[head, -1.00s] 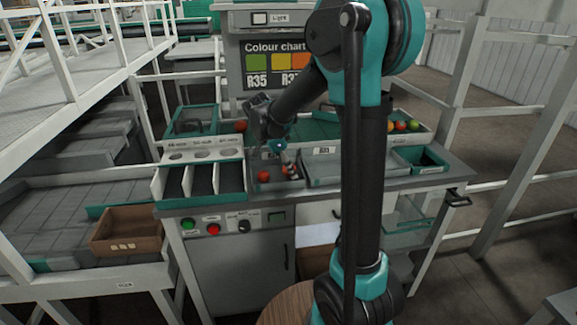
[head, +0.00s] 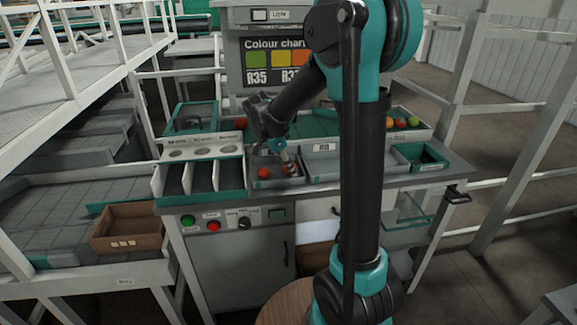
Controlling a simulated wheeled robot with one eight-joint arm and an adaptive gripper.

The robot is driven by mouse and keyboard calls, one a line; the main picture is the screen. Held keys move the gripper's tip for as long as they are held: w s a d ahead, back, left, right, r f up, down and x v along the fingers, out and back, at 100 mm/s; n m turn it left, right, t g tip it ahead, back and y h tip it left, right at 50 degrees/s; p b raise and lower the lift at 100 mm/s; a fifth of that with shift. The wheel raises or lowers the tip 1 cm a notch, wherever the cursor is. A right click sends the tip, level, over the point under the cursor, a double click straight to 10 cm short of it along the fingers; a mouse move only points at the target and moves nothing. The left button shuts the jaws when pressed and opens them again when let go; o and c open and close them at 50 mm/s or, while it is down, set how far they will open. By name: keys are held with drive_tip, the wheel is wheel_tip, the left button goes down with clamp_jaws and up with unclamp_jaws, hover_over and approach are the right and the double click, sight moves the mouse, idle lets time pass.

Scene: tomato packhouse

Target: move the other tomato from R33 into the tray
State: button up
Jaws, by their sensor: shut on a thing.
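My gripper (head: 287,164) reaches down into a small grey tray (head: 262,184) on the bench, left of the wide grey tray. Its jaws are shut on a red tomato (head: 288,170), which is partly hidden by the fingers and sits low, at tray level. I cannot tell whether it touches the tray floor. Another red tomato (head: 263,173) lies in the same small tray, just left of my gripper and apart from it. A small label (head: 323,147) stands behind the trays, too blurred to read surely.
A wide empty grey tray (head: 350,172) adjoins on the right. Left is a rack with three sloping lanes (head: 200,178). A brown crate (head: 127,240) sits at the lower left.

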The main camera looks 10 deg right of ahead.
drive_tip(key=shift+f, duration=0.25)
drive_tip(key=o, duration=0.9)
drive_tip(key=c, duration=0.4)
drive_tip(key=shift+o, duration=0.2)
drive_tip(key=shift+r, duration=0.1)
drive_tip(key=shift+r, duration=3.4)
drive_tip(key=shift+s, duration=0.15)
